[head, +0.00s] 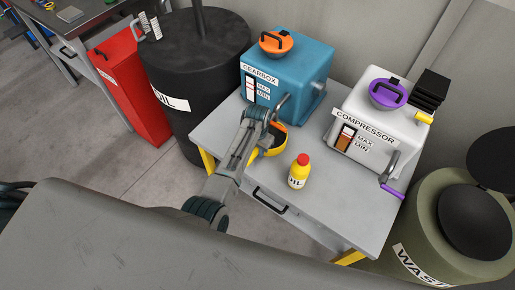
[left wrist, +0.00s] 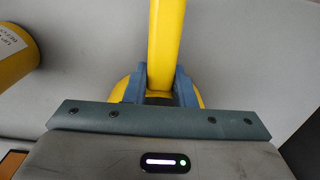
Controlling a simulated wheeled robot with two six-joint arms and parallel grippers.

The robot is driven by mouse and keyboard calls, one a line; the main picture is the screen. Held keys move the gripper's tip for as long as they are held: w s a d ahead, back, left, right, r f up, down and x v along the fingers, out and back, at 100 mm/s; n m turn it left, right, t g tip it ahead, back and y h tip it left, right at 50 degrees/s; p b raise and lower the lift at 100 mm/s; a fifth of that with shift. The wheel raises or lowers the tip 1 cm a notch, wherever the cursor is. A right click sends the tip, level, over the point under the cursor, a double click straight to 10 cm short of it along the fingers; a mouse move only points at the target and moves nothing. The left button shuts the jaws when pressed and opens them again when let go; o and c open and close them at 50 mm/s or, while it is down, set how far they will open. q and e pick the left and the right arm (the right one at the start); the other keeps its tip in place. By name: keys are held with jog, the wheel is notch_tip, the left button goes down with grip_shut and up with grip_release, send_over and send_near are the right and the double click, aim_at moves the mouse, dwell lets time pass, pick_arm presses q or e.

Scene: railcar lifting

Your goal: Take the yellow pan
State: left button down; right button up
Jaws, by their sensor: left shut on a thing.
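The yellow pan (head: 274,150) is on the grey table beside the blue gearbox, with orange showing inside it. My arm hides part of it. My left gripper (head: 264,118) is over the pan in the head view. In the left wrist view its blue fingers (left wrist: 160,88) are shut on the pan's yellow handle (left wrist: 167,45), and a little of the yellow rim shows behind them. I cannot tell whether the pan is touching the tabletop. My right gripper is not in view.
The table (head: 310,225) also bears a yellow oil bottle (head: 299,174) with a red cap, close right of the pan. The gearbox (head: 285,75) stands behind, the white compressor (head: 375,120) to the right. A black oil drum (head: 195,75) and an olive waste drum (head: 450,235) flank the table.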

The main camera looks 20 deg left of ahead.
pick_arm(q)
jog(key=shift+w+a, duration=0.3)
jog(key=shift+a, duration=0.55)
jog(key=shift+w+a, duration=0.3)
jog(key=shift+a, duration=0.55)
jog(key=shift+w+a, duration=0.3)
jog(key=shift+a, duration=0.55)
jog(key=shift+w+a, duration=0.3)
jog(key=shift+a, duration=0.55)
jog(key=shift+w+a, duration=0.3)
jog(key=shift+a, duration=0.55)
jog(key=shift+w+a+b, duration=0.2)
jog(key=shift+w+a, duration=0.15)
jog(key=shift+a, duration=0.6)
jog(key=shift+w+a+b, duration=0.15)
jog(key=shift+w+a, duration=0.15)
jog(key=shift+a, duration=0.65)
jog(key=shift+w+a+b, duration=0.2)
jog(key=shift+w+a, duration=0.15)
jog(key=shift+a, duration=0.6)
jog(key=c, duration=1.1)
grip_release()
